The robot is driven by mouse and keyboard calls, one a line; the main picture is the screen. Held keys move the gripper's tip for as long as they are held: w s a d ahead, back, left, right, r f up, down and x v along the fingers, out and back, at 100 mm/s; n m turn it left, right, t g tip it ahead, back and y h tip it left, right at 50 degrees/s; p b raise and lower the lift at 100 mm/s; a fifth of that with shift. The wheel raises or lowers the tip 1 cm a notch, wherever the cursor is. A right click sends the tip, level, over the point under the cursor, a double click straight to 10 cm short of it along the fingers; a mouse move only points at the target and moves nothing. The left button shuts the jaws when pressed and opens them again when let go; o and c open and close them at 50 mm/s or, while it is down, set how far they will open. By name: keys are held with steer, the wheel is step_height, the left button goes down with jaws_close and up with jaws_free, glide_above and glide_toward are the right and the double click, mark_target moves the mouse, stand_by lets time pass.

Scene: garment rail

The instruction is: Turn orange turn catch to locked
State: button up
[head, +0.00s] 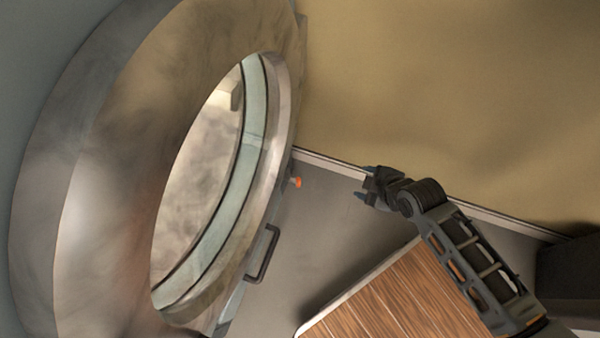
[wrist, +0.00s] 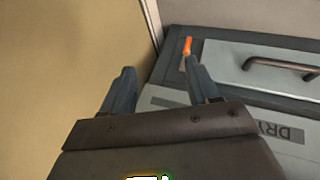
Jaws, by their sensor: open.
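The orange turn catch (head: 297,182) is a small knob on the grey panel, just right of the big round metal ring in the head view. In the wrist view the orange catch (wrist: 187,47) stands upright near the corner of a grey-green front, just beyond the right fingertip. My gripper (head: 366,184) is open and empty, to the right of the catch and apart from it in the head view. In the wrist view my gripper (wrist: 160,72) has its two fingers spread, with the wall and panel edge between them. Whether the catch touches a finger cannot be told.
A dark bar handle (head: 263,253) sits below the catch; it also shows in the wrist view (wrist: 282,66). A label reading "DRY" (wrist: 290,134) is on the front. A tan wall (head: 450,90) rises behind. A wooden slatted surface (head: 395,300) lies below my arm.

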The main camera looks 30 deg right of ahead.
steer(key=w+a+f+n+g+y+b, duration=0.1)
steer(key=w+f+n+g+y+b, duration=0.15)
steer(key=w+f+b, duration=0.55)
steer(key=n+g+y+b, duration=0.2)
steer(key=n+g+b, duration=0.1)
steer(key=n, duration=0.1)
glide_above(298, 179)
steer(key=d, duration=0.3)
step_height(298, 179, down, 7)
steer(key=shift+m+t, duration=0.25)
steer(key=b+x, duration=0.3)
steer(key=x, duration=0.4)
steer(key=shift+b, duration=0.4)
steer(key=shift+s+a+f, duration=0.1)
jaws_close()
